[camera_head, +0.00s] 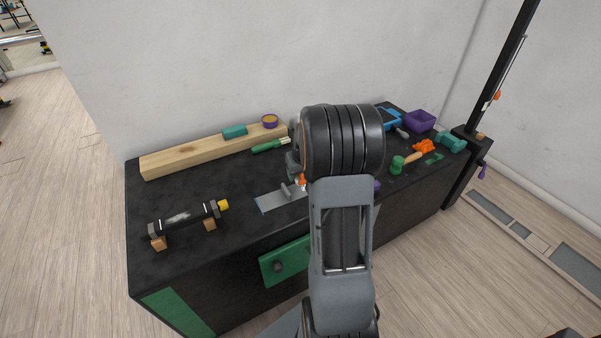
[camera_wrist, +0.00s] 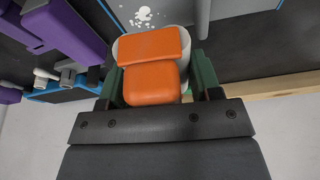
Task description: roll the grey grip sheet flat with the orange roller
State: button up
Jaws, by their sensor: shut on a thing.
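My gripper (camera_wrist: 157,88) is shut on the orange roller (camera_wrist: 152,48), with its green-sided fingers at either side of the orange part. Pale rounded ends show beyond the orange part in the wrist view. In the head view only a bit of the orange roller (camera_head: 302,180) shows at the left of my arm; most of the gripper is hidden. The grey grip sheet (camera_head: 272,202) lies on the dark bench, left of and partly behind my arm, with a blue left edge. A grey raised piece stands on it. The sheet also shows in the wrist view (camera_wrist: 232,8). Contact between roller and sheet cannot be told.
A wooden beam (camera_head: 190,153) lies along the wall, with a teal block (camera_head: 234,132) on it. A dark bar (camera_head: 185,217) rests on wooden blocks at the left. Tools and a purple bin (camera_head: 420,120) crowd the right.

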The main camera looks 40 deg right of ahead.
jog(key=shift+r+p, duration=1.2)
jog(key=shift+r, duration=0.35)
